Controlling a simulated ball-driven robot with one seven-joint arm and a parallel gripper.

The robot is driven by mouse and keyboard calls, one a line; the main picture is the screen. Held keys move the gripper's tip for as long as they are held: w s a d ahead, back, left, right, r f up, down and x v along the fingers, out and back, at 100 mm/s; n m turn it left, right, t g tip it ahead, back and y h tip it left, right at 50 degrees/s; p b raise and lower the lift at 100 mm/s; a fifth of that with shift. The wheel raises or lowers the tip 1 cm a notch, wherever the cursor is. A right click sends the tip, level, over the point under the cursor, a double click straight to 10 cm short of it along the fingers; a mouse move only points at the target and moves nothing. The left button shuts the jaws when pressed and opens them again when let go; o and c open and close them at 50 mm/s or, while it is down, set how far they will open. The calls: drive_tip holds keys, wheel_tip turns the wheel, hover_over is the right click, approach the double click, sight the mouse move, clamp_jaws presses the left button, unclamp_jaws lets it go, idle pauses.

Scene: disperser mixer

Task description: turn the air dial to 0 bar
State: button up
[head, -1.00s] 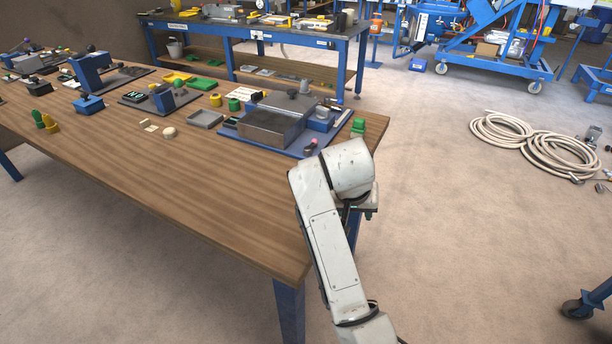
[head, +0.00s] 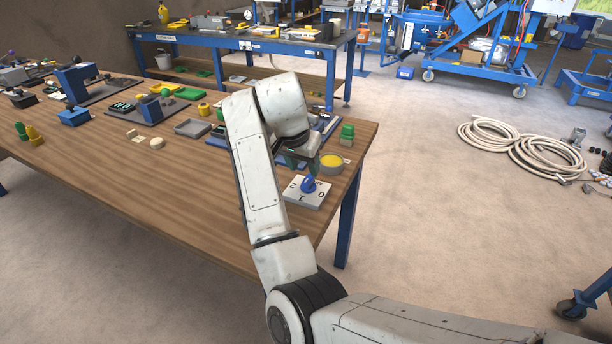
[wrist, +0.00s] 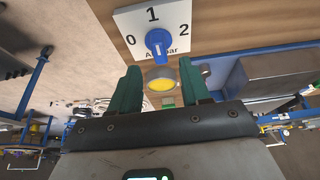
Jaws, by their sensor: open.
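The air dial is a blue knob (head: 309,184) on a white square plate (head: 319,203) near the table's right end. In the wrist view the knob (wrist: 159,43) sits below the 1 on the plate (wrist: 128,22), with 0 at left and 2 at right. Its raised bar runs roughly up and down there; I cannot tell which end points. It partly covers the "Air bar" label. My gripper (head: 298,162) is above and just behind the dial in the head view. In the wrist view its two green fingers (wrist: 159,72) are apart, empty, and clear of the knob.
A yellow round button (head: 331,161) in a grey ring sits behind the dial, also in the wrist view (wrist: 161,84). A green stacked piece (head: 347,134) stands at the far right corner. A grey tray (head: 192,128) lies left of my arm.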

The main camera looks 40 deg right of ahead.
sight(308, 178)
drive_tip(key=shift+x, duration=2.75)
drive_tip(key=shift+c, duration=0.2)
clamp_jaws()
